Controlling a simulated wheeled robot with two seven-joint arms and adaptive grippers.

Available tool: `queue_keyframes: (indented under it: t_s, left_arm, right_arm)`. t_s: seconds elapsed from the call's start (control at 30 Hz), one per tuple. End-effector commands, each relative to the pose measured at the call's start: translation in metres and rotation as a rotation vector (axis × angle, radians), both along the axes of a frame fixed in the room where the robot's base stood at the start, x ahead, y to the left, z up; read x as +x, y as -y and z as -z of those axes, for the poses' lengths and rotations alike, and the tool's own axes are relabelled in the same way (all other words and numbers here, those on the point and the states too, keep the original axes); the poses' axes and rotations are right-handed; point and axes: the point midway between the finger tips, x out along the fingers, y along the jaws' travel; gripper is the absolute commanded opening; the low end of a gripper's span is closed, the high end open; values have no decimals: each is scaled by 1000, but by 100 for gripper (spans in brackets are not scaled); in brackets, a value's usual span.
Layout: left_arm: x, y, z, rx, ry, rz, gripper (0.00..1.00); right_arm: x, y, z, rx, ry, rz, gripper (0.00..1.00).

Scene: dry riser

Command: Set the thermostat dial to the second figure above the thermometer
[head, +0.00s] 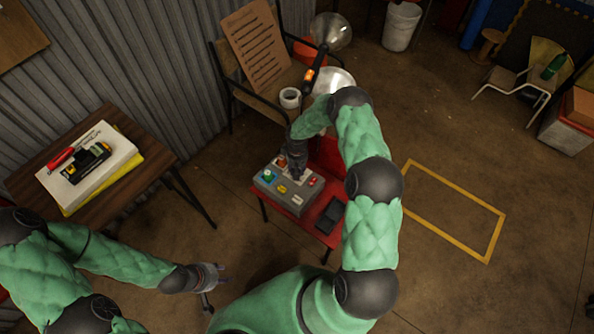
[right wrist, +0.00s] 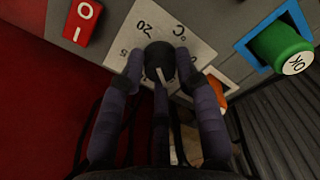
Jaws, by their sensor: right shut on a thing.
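A grey control box (head: 268,186) stands on a red surface in the head view. My right gripper (head: 295,168) reaches down onto it from above. In the right wrist view, the black thermostat dial (right wrist: 159,58) sits on a white plate (right wrist: 188,20) marked "°C", "20" and a partly hidden figure ending in 5. My right gripper (right wrist: 160,64) is shut on the dial, one finger on each side. A pale line on the dial points down the picture. The fingers hide part of the scale. I cannot make out a thermometer. My left gripper (head: 222,275) is open, empty and away from the box.
Near the dial are a red I/O switch (right wrist: 84,20) and a green OK button (right wrist: 276,44) in a blue frame. A black tray (head: 330,214) lies beside the box. A wooden table (head: 128,172) stands left, a chair with a tape roll (head: 290,97) behind.

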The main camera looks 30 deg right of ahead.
Motion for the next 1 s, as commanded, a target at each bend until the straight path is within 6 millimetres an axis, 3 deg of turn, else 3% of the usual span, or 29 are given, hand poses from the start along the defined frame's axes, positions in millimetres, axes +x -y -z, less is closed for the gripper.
queue_keyframes:
  t_s: [0.5, 1.0]
  left_arm:
    - [0, 0, 25, 0, 0, 0, 40]
    - [0, 0, 29, 0, 0, 0, 40]
  right_arm:
    - [-1, -1, 2, 0, -1, 488, 0]
    - [-1, -1, 1, 0, -2, 842, 0]
